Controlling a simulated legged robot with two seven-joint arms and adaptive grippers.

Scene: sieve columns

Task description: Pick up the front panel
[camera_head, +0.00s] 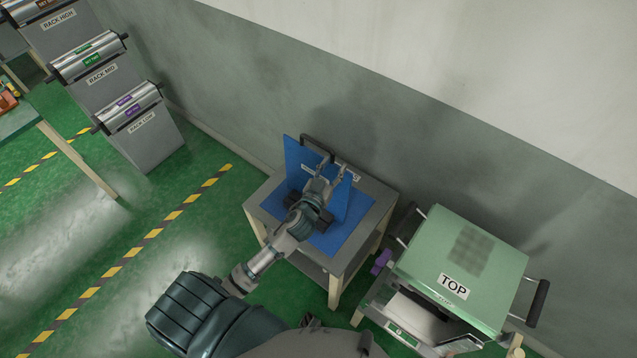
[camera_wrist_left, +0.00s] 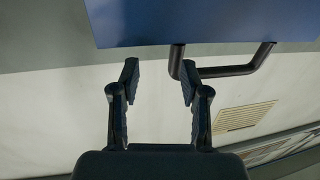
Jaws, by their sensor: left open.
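The blue front panel (camera_head: 294,160) stands upright on a blue mat (camera_head: 345,243) on a small grey table. It has a dark bar handle (camera_head: 316,143) at its top edge. My left gripper (camera_head: 331,172) is open and empty in front of the panel, close to its top, hiding part of it. In the left wrist view the panel (camera_wrist_left: 200,22) fills the top, with the handle (camera_wrist_left: 228,70) off to the right. My left fingers (camera_wrist_left: 159,80) are spread there, and the right one overlaps the handle's near end; contact cannot be told. My right gripper is not seen.
A green-topped cart marked TOP (camera_head: 487,262) stands right of the table (camera_head: 381,193). A wall (camera_head: 400,120) runs close behind. Racks with rollers (camera_head: 120,105) stand at upper left. Green floor with a striped line (camera_head: 155,232) is clear to the left.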

